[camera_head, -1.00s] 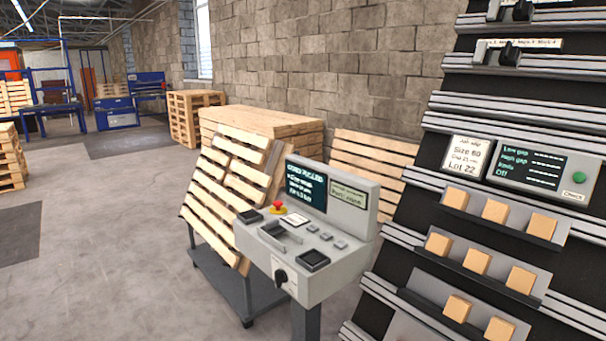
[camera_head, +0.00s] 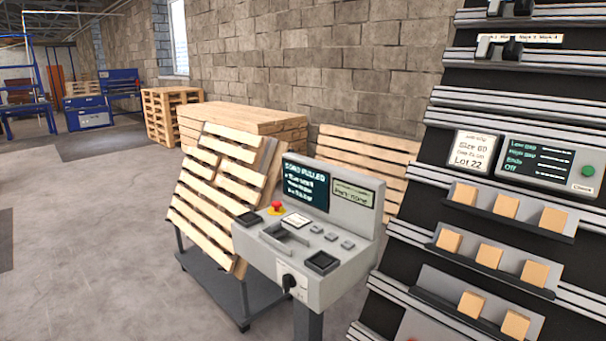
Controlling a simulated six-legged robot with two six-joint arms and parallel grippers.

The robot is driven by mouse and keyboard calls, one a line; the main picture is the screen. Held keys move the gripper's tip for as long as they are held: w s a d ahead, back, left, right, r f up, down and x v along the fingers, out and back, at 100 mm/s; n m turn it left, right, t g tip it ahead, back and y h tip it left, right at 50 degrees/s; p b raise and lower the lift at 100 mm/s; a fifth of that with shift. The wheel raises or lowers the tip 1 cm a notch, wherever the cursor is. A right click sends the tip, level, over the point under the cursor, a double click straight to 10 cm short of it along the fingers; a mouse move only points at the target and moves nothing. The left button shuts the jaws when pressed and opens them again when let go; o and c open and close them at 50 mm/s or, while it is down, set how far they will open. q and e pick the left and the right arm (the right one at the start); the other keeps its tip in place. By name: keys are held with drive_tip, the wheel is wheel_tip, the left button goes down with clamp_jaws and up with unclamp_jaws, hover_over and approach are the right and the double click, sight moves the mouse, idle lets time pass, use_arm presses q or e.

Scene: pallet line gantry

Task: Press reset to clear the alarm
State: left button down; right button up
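A grey control console (camera_head: 313,255) stands on a post in the middle of the head view. Its dark screen (camera_head: 306,187) shows lines of text with a heading that seems to read "CORD PULLED". A smaller pale display (camera_head: 352,194) sits to the right of it. A red mushroom button (camera_head: 276,207) on a yellow base is at the console's left. Several small grey buttons (camera_head: 331,236) lie in a row at the right of the panel. A black rotary knob (camera_head: 289,282) is on the front face. I cannot read which button is reset. Neither gripper is in view.
A black slanted rack (camera_head: 425,210) at right holds wooden blocks (camera_head: 490,255) and a small panel with a green button (camera_head: 587,171). Slatted pallets lean on a cart (camera_head: 240,293) behind the console. Open concrete floor (camera_head: 90,250) lies at left.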

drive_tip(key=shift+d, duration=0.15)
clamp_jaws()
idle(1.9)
